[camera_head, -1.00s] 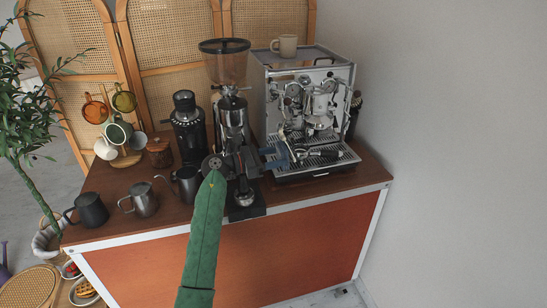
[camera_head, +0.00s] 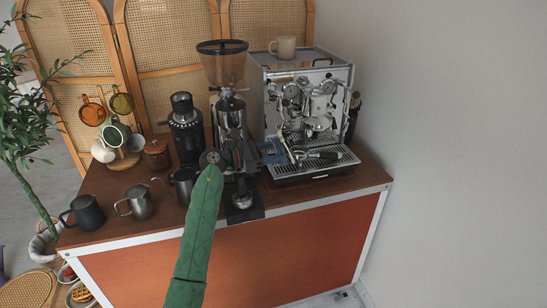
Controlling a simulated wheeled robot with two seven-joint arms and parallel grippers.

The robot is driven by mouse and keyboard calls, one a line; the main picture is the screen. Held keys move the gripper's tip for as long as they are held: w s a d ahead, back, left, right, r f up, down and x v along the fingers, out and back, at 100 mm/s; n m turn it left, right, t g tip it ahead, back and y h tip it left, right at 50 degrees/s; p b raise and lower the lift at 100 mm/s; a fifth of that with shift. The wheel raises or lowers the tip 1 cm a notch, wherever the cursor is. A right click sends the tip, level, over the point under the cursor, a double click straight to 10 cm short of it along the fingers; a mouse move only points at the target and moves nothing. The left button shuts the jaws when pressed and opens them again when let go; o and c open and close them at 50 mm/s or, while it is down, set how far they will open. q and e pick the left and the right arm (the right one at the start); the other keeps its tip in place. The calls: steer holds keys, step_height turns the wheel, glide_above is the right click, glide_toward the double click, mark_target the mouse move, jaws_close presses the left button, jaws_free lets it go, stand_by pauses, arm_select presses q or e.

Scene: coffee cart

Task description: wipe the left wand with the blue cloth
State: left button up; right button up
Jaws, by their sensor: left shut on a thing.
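My left arm, in green, reaches up from the bottom of the head view. My left gripper (camera_head: 256,156), dark and small, points right towards the espresso machine (camera_head: 322,110). It is shut on the blue cloth (camera_head: 271,151), which hangs at the machine's front left, just left of the drip tray. The left wand (camera_head: 281,129) is a thin metal tube at the machine's left front. Its lower end is hard to make out near the cloth, and I cannot tell whether they touch. My right gripper is not in view.
A grinder with a tall hopper (camera_head: 222,65) stands close behind my wrist. A portafilter (camera_head: 320,154) lies on the drip tray (camera_head: 338,165). A smaller black grinder (camera_head: 186,125) and dark pitchers (camera_head: 139,202) stand left. A beige mug (camera_head: 284,47) sits on the machine.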

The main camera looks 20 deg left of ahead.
arm_select(q)
steer(key=shift+w+a+r, duration=0.1)
steer(key=shift+w+r, duration=0.05)
steer(key=shift+r, duration=0.4)
steer(key=shift+w+a+r, duration=0.1)
steer(key=shift+w+r, duration=0.05)
steer(key=shift+r, duration=0.4)
steer(key=shift+s+d+f+b, duration=0.25)
steer(key=shift+s+f+b, duration=0.15)
steer(key=shift+f+b, duration=0.25)
steer(key=shift+s+d+f, duration=0.15)
steer(key=shift+s, duration=0.55)
steer(key=shift+s+d+f+b, duration=0.15)
steer(key=shift+s+b, duration=0.05)
steer(key=shift+b, duration=0.15)
steer(key=shift+d+f, duration=0.3)
steer(key=shift+f, duration=0.25)
steer(key=b, duration=0.3)
steer(key=shift+s+a, duration=0.2)
steer(key=shift+a, duration=0.05)
steer(key=shift+b, duration=0.3)
